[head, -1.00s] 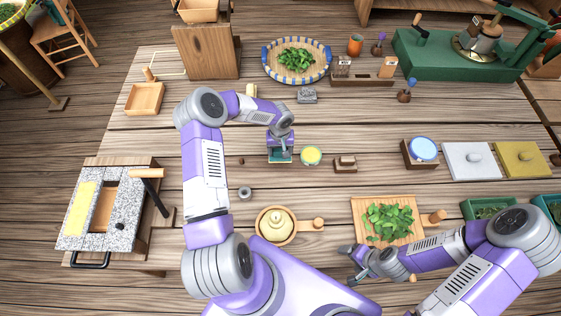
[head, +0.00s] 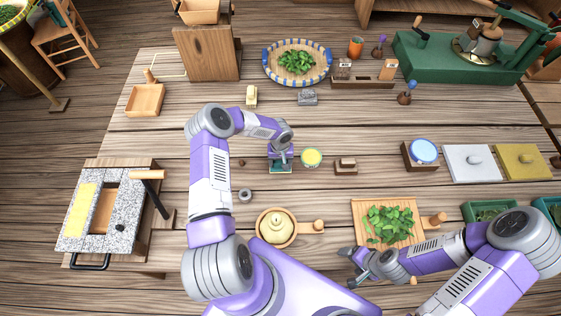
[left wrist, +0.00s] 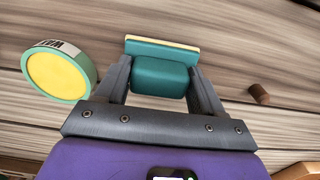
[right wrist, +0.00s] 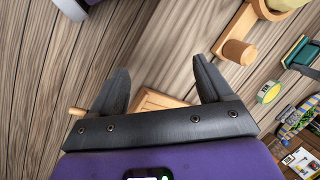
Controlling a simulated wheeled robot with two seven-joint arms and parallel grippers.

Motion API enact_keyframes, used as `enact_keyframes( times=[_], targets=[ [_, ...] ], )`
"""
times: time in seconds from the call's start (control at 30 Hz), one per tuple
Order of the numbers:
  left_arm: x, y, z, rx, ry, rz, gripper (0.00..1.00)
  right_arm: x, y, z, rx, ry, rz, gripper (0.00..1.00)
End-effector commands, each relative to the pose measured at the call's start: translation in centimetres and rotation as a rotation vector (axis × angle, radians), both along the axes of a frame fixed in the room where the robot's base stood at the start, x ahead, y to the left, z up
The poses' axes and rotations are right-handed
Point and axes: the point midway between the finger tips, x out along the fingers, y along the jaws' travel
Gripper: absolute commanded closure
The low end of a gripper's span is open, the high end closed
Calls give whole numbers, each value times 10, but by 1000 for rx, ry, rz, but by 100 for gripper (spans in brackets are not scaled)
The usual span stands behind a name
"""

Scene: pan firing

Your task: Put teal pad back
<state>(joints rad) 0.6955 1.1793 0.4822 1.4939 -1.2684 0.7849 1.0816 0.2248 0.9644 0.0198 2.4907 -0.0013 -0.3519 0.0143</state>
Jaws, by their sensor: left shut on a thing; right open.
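The teal pad (left wrist: 160,75) is a rounded teal block with a thin plate, teal with a pale yellow edge, at its far side. My left gripper (left wrist: 163,80) is shut on it, one finger on each side. In the head view the pad (head: 280,168) shows below my left gripper (head: 281,158), mid-table, just left of the yellow-topped tin (head: 311,158). I cannot tell whether the pad touches the table. My right gripper (head: 350,265) is open and empty, left of the leaf board's front corner; its spread fingers also show in the right wrist view (right wrist: 162,82).
The tin (left wrist: 60,70) is close beside my left gripper. A small brown block (head: 345,164) lies right of the tin. The leaf board (head: 411,236) is at right. Bare wood lies behind the pad.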

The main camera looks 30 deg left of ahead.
Motion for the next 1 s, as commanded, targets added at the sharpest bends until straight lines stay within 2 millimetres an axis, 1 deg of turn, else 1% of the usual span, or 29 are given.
enact_keyframes(
  times=[0.03,0.1,0.2,0.5,0.67,0.7,0.8,1.0],
  targets=[
    [0,0,-2,0,0,-1,30,0,0,-2,0,0,0,21],
    [0,0,-1,0,0,-1,20,0,0,-1,0,0,0,21],
    [0,0,0,0,0,-1,6,0,0,-1,0,0,0,21],
    [0,0,0,-1,1,-1,6,0,0,1,0,0,0,21],
    [-1,0,2,-2,2,0,6,0,0,13,0,0,0,21],
    [2,1,9,3,-5,-3,6,0,0,8,0,-1,0,21],
    [1,1,25,4,-5,-2,6,0,0,4,0,0,0,21],
    [-4,4,50,3,-3,-2,6,0,0,-4,0,0,0,21]
  ],
)
